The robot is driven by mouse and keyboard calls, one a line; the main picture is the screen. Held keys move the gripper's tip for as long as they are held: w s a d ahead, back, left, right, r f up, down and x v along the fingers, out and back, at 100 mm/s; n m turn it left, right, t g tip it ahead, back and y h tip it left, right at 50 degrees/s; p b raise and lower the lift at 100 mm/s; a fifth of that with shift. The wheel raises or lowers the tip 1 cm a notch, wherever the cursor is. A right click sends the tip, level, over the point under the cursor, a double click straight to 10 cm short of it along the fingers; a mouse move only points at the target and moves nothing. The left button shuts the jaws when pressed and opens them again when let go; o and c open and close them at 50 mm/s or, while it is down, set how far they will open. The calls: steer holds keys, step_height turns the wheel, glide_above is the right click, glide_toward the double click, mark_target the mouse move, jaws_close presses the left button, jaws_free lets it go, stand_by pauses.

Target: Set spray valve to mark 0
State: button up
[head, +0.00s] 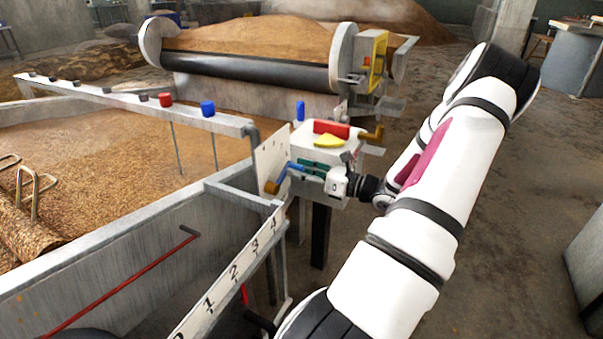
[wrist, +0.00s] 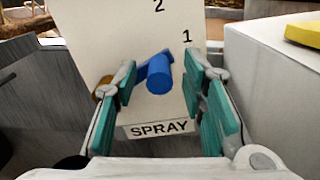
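The spray valve has a blue handle (wrist: 160,75) on a white panel (wrist: 150,30) labelled SPRAY (wrist: 158,129). The panel shows marks 2 and 1 in the wrist view; I see no mark 0, and the right finger covers part of the panel below mark 1. The head view also shows the blue handle (head: 290,172), panel (head: 268,160) and gripper (head: 305,172).
A brass-coloured part (wrist: 103,88) sits just left of the left finger. A white box (head: 330,150) with red and yellow parts stands right of the panel. Open floor lies at the right.

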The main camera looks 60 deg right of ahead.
steer(key=shift+c, duration=0.6)
jaws_close()
steer(key=shift+p, duration=0.45)
steer(key=f+m+p, duration=0.1)
steer(key=m+p, duration=0.1)
steer(key=p, duration=0.1)
steer(key=shift+d, duration=0.15)
steer(key=shift+d+f+m+p, duration=0.1)
steer(key=shift+f+m+p, duration=1.05)
steer(key=shift+m, duration=0.15)
steer(key=shift+o, duration=0.6)
jaws_free()
steer(key=s, duration=1.2)
steer(key=shift+d+r, duration=0.15)
steer(key=shift+d, duration=0.25)
